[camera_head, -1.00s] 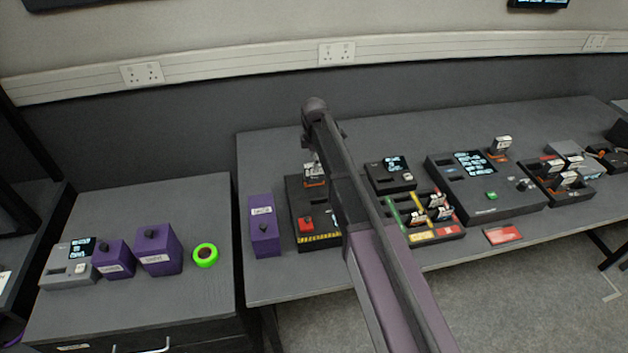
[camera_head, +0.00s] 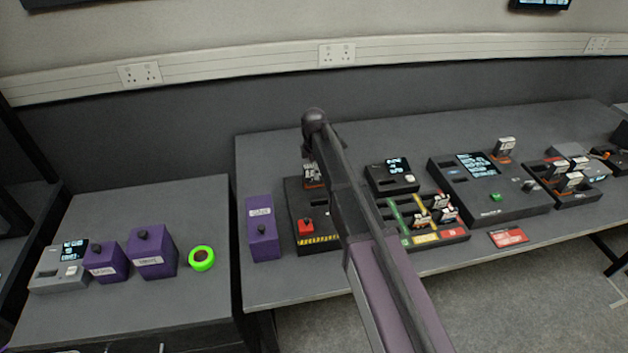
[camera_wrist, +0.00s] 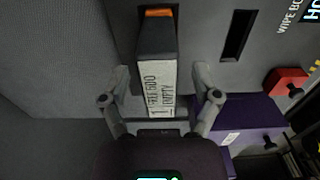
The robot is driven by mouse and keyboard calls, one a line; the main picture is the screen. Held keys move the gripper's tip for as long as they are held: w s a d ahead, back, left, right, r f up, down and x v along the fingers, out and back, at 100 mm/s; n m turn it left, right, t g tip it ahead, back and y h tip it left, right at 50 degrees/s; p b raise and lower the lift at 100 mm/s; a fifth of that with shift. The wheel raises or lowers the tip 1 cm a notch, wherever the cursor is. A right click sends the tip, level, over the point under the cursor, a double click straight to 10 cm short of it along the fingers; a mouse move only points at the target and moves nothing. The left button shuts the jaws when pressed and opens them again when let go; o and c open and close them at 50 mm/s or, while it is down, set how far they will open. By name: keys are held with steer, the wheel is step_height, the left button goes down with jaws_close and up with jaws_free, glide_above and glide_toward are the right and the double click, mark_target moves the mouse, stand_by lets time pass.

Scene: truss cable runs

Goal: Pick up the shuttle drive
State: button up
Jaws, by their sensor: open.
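In the wrist view a dark drive (camera_wrist: 157,68) with a white label and orange at its far end stands between the fingers of my gripper (camera_wrist: 160,85). The label seems to read "FREE" and "EMPTY"; I see no word "shuttle". My gripper is open, one finger on each side of the drive, with gaps visible. In the head view a white-labelled drive (camera_head: 312,174) stands upright at the back of the black wipe box (camera_head: 318,243), partly behind my arm. My fingers are not discernible there.
The wipe box has a red button (camera_head: 305,226) and an empty slot (camera_wrist: 237,35). A purple block (camera_head: 262,230) stands to its left. Right of my arm are a tray with several drives (camera_head: 437,216), a small reader (camera_head: 391,177) and a large console (camera_head: 487,185). A red card (camera_head: 507,238) lies in front.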

jaws_close()
stand_by(0.3)
steer(key=shift+r, duration=0.2)
step_height(320, 180, up, 10)
steer(key=p, duration=1)
steer(key=shift+f, duration=0.2)
stand_by(0.5)
steer(key=shift+s, duration=0.2)
